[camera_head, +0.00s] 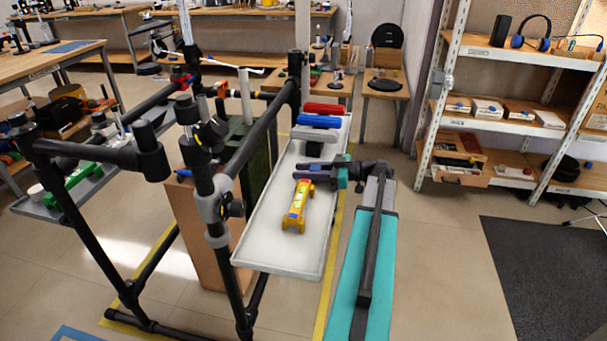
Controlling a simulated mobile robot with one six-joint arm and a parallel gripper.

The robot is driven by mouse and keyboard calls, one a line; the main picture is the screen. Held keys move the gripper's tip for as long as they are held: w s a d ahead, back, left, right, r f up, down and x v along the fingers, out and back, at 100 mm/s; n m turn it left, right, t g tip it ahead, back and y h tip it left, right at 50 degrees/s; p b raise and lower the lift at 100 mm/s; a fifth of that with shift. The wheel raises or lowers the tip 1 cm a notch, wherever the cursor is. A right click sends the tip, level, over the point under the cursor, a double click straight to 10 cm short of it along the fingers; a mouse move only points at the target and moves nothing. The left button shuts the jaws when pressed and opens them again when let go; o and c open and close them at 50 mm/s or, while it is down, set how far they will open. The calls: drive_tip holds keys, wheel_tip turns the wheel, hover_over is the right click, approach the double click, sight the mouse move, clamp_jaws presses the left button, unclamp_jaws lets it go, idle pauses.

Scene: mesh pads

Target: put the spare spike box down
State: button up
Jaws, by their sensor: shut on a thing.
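My gripper (302,173) reaches in from the right over the long pale tray (275,252), its dark jaws pointing left. It is shut on what looks like a slim dark purple-grey box, which I take as the spare spike box. The jaws and box are close in colour, so its outline is hard to make out. It is low over the tray; I cannot tell whether it touches. A yellow tool (296,210) with a greenish window lies on the tray just in front of the gripper.
Black pipe framing (265,132) with clamps stands along the tray's left side. The tray's near end is bare. Shelves (510,105) stand at the right, beyond open floor.

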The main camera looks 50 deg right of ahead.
drive_tip(key=shift+f, duration=0.15)
drive_tip(key=o, duration=1)
drive_tip(key=shift+s+d, duration=0.2)
drive_tip(key=shift+s, duration=0.15)
drive_tip(key=p+v, duration=0.1)
drive_tip(key=v, duration=1)
drive_tip(key=shift+s+p, duration=0.1)
drive_tip(key=shift+p, duration=0.2)
